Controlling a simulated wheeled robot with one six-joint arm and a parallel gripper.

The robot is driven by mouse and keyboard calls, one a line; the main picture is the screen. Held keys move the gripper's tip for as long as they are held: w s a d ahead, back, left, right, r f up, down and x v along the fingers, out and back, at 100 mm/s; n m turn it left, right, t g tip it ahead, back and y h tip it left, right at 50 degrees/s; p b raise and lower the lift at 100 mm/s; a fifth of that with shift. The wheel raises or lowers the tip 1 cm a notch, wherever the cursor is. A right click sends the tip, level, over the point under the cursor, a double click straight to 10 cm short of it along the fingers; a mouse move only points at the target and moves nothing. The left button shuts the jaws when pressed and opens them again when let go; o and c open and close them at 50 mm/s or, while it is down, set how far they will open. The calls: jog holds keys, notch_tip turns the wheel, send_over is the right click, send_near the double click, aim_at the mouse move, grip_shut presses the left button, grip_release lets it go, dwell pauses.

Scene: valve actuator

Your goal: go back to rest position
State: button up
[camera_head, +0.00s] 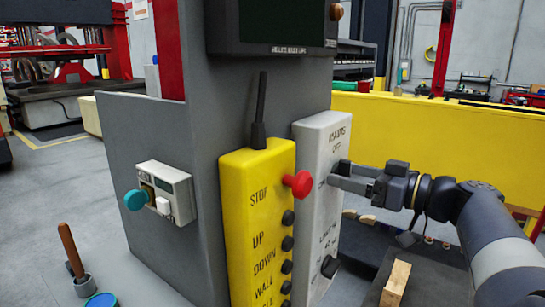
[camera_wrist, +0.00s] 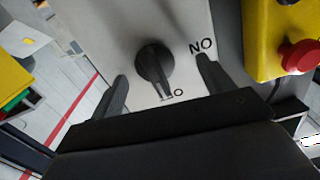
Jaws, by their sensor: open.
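My gripper (camera_head: 343,176) is at the side of the grey panel box (camera_head: 318,145) in the head view, with its fingers pointing left at the panel. In the wrist view my gripper (camera_wrist: 162,74) is open. Its two fingers stand on either side of a black rotary knob (camera_wrist: 153,63), with gaps between the knob and both fingers. The letters "NO" are printed by the right finger. In the head view the fingers hide this knob. My arm reaches in from the right.
A yellow control box (camera_head: 257,215) with a red button (camera_head: 297,184) stands just left of the grey box. A lower black knob (camera_head: 329,266) is on the grey box. A wooden block (camera_head: 395,284) lies below my arm. A yellow wall (camera_head: 440,140) stands behind.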

jog(key=shift+n, duration=0.5)
jog(key=shift+s+d+f, duration=0.1)
jog(key=shift+d, duration=0.15)
jog(key=shift+s+d, duration=0.25)
